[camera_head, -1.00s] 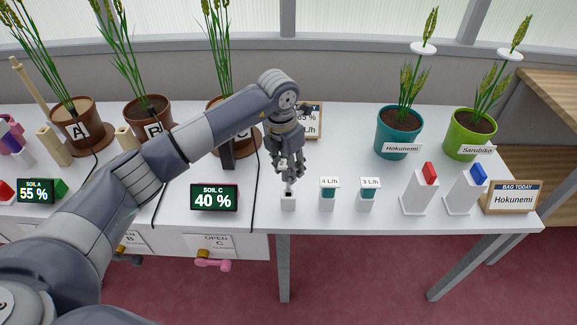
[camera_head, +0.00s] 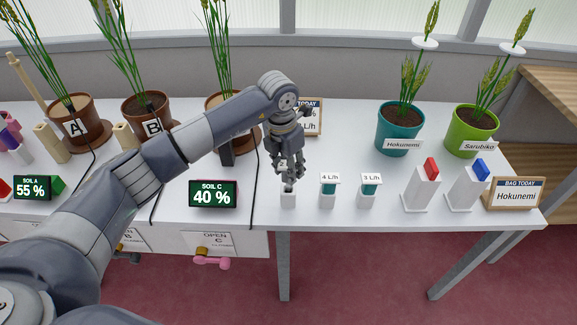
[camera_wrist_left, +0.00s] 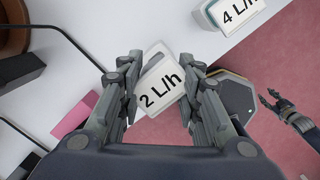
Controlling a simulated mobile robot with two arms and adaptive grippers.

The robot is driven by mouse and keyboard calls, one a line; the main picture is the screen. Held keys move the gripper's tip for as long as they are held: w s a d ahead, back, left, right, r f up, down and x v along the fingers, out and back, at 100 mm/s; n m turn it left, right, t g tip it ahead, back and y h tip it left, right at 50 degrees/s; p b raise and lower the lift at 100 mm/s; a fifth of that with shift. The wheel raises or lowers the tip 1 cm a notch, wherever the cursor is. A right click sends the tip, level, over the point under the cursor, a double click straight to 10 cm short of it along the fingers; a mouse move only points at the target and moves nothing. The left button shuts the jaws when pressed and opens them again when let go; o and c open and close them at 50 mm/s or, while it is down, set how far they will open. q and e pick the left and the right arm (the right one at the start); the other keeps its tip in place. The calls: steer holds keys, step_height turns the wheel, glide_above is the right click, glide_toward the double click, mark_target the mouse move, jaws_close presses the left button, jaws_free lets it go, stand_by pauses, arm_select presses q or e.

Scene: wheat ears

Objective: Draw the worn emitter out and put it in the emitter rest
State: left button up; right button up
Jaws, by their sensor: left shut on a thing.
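My left gripper (camera_head: 288,172) is shut on an emitter labelled 2 L/h. In the left wrist view its label (camera_wrist_left: 161,88) shows between the two fingers (camera_wrist_left: 160,105). In the head view the fingers hide most of the emitter. Below them stands a small white holder (camera_head: 288,201) at the table's front edge; the emitter's lower end is at or just over the holder's top, and I cannot tell whether it is seated. My right gripper (camera_wrist_left: 270,98) shows in the left wrist view beyond the table edge, its fingers apart and empty. I cannot make out a marked emitter rest.
To the right stand holders with teal emitters labelled 4 L/h (camera_head: 328,190) and 3 L/h (camera_head: 370,190). Left is the Soil C display (camera_head: 212,194) showing 40 %. Behind are potted plants, including a teal pot (camera_head: 398,130). A black tube hangs over the front edge.

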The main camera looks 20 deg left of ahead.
arm_select(q)
steer(key=shift+f+b, duration=1.7)
steer(key=shift+f, duration=0.6)
steer(key=o, duration=1.2)
steer(key=shift+r, duration=0.15)
